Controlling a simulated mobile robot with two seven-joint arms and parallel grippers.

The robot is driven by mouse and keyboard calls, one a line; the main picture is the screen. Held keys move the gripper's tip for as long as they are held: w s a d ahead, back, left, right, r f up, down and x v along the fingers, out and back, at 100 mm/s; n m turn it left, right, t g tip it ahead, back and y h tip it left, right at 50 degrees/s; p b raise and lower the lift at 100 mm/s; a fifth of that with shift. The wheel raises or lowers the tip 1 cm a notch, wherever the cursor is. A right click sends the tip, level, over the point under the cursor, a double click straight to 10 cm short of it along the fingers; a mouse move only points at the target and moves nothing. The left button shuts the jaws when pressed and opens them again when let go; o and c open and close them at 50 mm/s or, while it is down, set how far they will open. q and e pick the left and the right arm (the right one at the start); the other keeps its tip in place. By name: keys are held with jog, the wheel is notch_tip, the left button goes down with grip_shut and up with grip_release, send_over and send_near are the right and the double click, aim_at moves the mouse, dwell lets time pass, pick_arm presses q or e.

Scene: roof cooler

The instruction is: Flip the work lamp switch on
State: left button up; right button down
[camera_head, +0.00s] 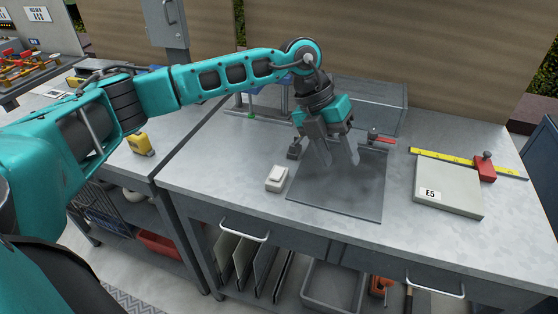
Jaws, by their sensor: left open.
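A small white box (277,179) with a raised part on top lies on the grey bench, at the left edge of a dark square mat (340,195). It looks like a switch box, but its on or off position is too small to tell. No lamp can be made out for certain. My left gripper (341,162) points down over the back part of the mat, to the right of and behind the white box. Its fingers are spread and nothing is between them. It is apart from the white box. My right gripper is not in view.
A small dark block (295,150) sits just left of my left gripper. A red-handled valve or clamp (377,138) is at the mat's back right. A grey plate marked E5 (448,190), a yellow ruler (440,158) and a red block (485,168) lie on the right.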

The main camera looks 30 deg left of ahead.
pick_arm(q)
jog(key=a+r+n+y, duration=0.25)
jog(key=a+y, duration=0.25)
jog(key=a, duration=0.9)
send_near(279, 170)
jog(key=shift+g, duration=0.3)
jog(key=f, duration=0.7)
jog(key=shift+w+d+f, duration=0.1)
jog(key=shift+w+f, duration=0.1)
jog(key=shift+w, duration=0.1)
jog(key=shift+c, duration=0.2)
